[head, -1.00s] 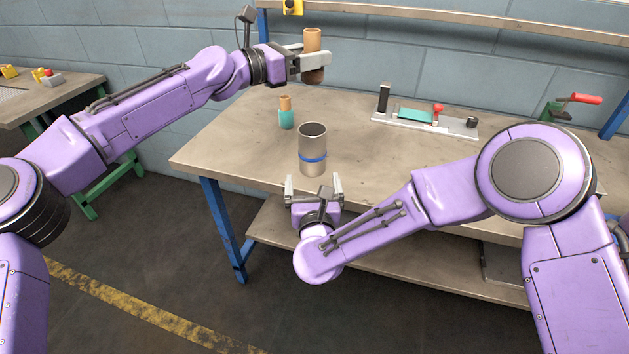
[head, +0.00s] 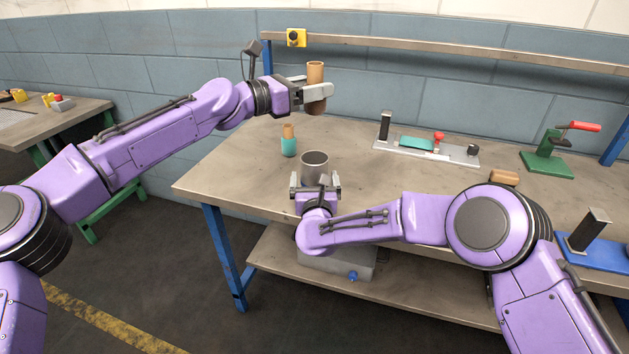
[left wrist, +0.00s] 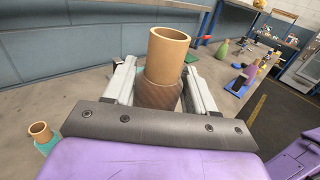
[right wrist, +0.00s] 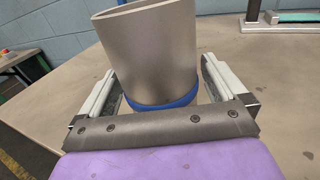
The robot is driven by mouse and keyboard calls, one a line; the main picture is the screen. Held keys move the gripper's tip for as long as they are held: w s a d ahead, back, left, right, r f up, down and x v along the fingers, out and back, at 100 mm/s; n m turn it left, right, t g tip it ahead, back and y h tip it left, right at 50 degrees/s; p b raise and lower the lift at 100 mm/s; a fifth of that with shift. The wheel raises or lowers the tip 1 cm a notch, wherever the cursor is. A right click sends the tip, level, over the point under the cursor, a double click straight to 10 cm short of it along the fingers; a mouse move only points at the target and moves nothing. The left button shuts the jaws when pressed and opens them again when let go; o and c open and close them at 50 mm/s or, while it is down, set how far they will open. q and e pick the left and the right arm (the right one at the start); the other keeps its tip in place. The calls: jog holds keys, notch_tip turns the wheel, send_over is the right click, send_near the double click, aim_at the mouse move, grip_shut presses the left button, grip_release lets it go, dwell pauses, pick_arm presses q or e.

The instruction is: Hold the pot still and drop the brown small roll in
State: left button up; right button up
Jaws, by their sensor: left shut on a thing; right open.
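The brown small roll (head: 315,73) has a tan tube top and a darker brown lower part. My left gripper (head: 318,92) is shut on it and holds it upright, high above the bench; the left wrist view shows the roll (left wrist: 160,92) between both fingers. The pot (head: 315,163) is an open steel cylinder standing upright on the bench, below the held roll. My right gripper (head: 316,187) is open, with a finger on either side of the pot. The right wrist view shows the pot (right wrist: 150,50) and its blue band (right wrist: 165,104) between the fingers, with gaps beside it.
A teal roll with a tan core (head: 289,141) stands on the bench, left of the pot. A grey fixture with a red knob (head: 425,146) lies further back. A green clamp with a red handle (head: 552,152) and a tan block (head: 504,177) are at right. The bench's left part is clear.

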jog(key=c, duration=1.2)
pick_arm(q)
notch_tip(320, 180, down, 13)
dwell(0.6)
jog(key=o, duration=1.1)
jog(key=shift+o, duration=0.2)
jog(key=v, duration=1.2)
